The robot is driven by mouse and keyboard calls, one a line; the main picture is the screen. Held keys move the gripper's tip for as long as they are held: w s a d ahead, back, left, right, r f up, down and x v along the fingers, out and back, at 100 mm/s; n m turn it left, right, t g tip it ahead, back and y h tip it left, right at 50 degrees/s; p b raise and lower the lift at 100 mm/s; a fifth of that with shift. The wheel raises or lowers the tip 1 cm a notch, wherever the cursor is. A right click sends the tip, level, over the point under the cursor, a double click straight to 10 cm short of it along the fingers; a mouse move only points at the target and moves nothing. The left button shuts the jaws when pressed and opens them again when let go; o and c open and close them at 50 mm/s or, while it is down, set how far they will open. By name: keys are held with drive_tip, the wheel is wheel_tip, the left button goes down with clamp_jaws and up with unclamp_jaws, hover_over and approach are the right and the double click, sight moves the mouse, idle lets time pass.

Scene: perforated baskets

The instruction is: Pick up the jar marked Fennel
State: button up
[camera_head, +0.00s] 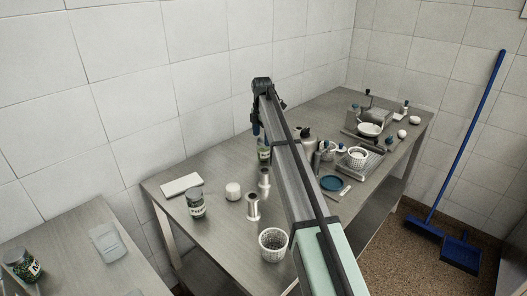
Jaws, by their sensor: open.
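A dark-lidded glass jar with a label (195,204) stands upright on the steel table's left part. A second jar with green contents (264,156) stands at the table's back, partly hidden by my arm. A third jar (23,266) stands on the nearer table at the lower left. The label writing is too small to read, so I cannot tell which jar is Fennel. My gripper (257,133) is at the far end of my arm, pointing down close above the second jar. It is open, but its fingers are small and partly hidden by the arm.
A perforated white basket (273,246) stands near the table's front edge, and another (357,157) is further right. Metal cylinders (253,207), a white pot (233,191), a white slab (180,186) and a blue dish (332,184) share the table. A blue broom (468,140) leans at the right wall.

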sight(263, 148)
drive_tip(key=shift+d+f, duration=0.15)
drive_tip(key=shift+f, duration=1.5)
drive_tip(key=shift+d+f, duration=0.1)
drive_tip(key=shift+f, duration=1.55)
drive_tip(key=c, duration=1.2)
drive_tip(key=shift+c, duration=0.2)
